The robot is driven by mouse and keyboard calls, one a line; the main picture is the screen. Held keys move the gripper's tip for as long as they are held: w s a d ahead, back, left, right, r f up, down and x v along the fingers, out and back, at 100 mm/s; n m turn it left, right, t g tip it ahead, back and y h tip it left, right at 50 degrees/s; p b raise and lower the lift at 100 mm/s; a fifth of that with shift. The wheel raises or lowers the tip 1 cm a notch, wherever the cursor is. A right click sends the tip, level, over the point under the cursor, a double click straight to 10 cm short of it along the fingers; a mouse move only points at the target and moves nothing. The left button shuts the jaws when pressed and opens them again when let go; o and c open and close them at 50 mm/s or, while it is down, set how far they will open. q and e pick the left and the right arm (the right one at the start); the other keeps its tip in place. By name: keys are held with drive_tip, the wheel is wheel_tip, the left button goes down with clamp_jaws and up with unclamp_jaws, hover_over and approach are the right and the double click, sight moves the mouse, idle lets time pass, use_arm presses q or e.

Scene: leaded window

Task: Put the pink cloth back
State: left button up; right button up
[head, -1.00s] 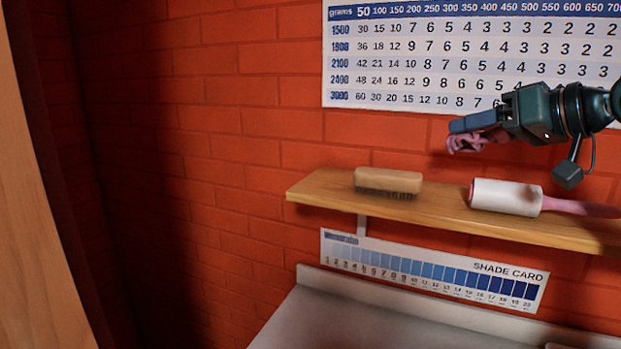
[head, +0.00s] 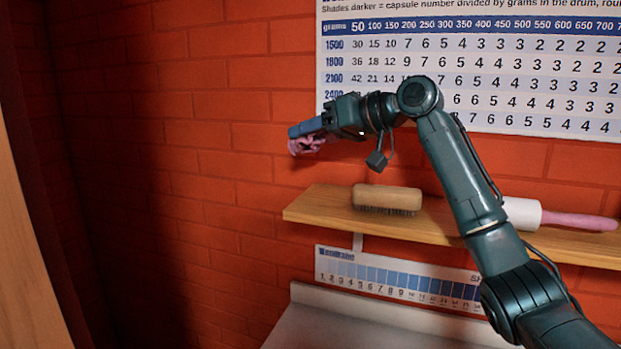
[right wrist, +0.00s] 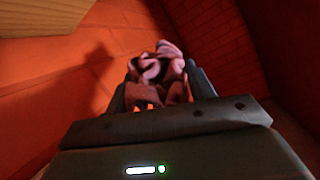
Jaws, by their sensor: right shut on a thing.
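The pink cloth (head: 306,145) is bunched up in my right gripper (head: 308,130), in front of the red brick wall and above the left end of the wooden shelf (head: 330,205). In the right wrist view the crumpled cloth (right wrist: 160,72) sits between the two fingers of the right gripper (right wrist: 160,92). The gripper is shut on it, and the cloth is clear of the shelf. My left gripper is in neither view.
A wooden brush (head: 387,197) lies on the shelf. A white roller with a pink handle (head: 580,221) lies to its right, partly behind my arm. Charts hang above (head: 470,60) and below the shelf (head: 385,280). A pale surface (head: 350,325) is underneath.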

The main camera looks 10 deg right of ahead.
drive_tip(key=shift+f, duration=3.15)
drive_tip(key=shift+f, duration=0.1)
drive_tip(key=shift+f, duration=0.5)
drive_tip(key=o, duration=1)
drive_tip(key=shift+r, duration=0.55)
drive_tip(key=b+v, duration=0.2)
drive_tip(key=v, duration=1)
drive_tip(key=shift+r, duration=0.1)
